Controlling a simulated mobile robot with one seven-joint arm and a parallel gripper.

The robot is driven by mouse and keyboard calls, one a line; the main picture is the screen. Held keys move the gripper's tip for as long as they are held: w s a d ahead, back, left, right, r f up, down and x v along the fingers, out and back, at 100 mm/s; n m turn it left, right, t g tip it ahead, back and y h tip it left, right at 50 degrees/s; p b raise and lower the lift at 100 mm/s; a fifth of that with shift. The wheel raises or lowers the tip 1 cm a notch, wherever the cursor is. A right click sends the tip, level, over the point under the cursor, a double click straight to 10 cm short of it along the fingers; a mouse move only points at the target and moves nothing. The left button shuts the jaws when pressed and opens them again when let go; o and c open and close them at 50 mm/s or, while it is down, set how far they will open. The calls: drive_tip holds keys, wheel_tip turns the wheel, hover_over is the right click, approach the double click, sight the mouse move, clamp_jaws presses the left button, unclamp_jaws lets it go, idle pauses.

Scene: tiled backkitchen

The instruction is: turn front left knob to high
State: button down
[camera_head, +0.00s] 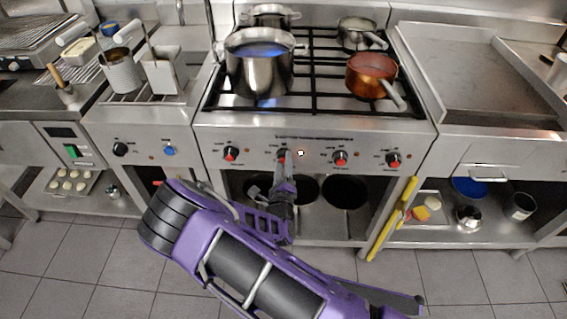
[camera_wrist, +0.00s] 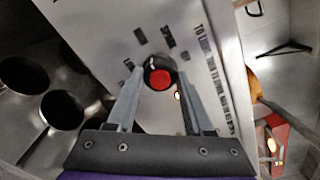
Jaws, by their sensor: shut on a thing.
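The stove front panel (camera_head: 316,135) carries a row of several black knobs with red centres. My gripper (camera_head: 285,161) reaches up to the second knob from the left (camera_head: 283,153). In the wrist view the same knob (camera_wrist: 160,77) sits between the two fingertips of my gripper (camera_wrist: 157,82), which is shut on it. The leftmost knob (camera_head: 231,153) is free, with no finger near it. A large steel pot (camera_head: 259,75) stands on the front left burner, with a blue glow near its base. The exact pointer angle of the held knob is hard to tell.
A copper pan (camera_head: 371,77) stands front right on the stove, and a small steel pan (camera_head: 358,35) behind it. A yellow-handled item (camera_head: 392,218) leans at the stove's right leg. The tiled floor (camera_head: 460,285) at front right is clear.

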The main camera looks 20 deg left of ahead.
drive_tip(key=shift+c, duration=1.4)
unclamp_jaws()
drive_tip(key=v, duration=1.7)
drive_tip(key=shift+s, duration=0.25)
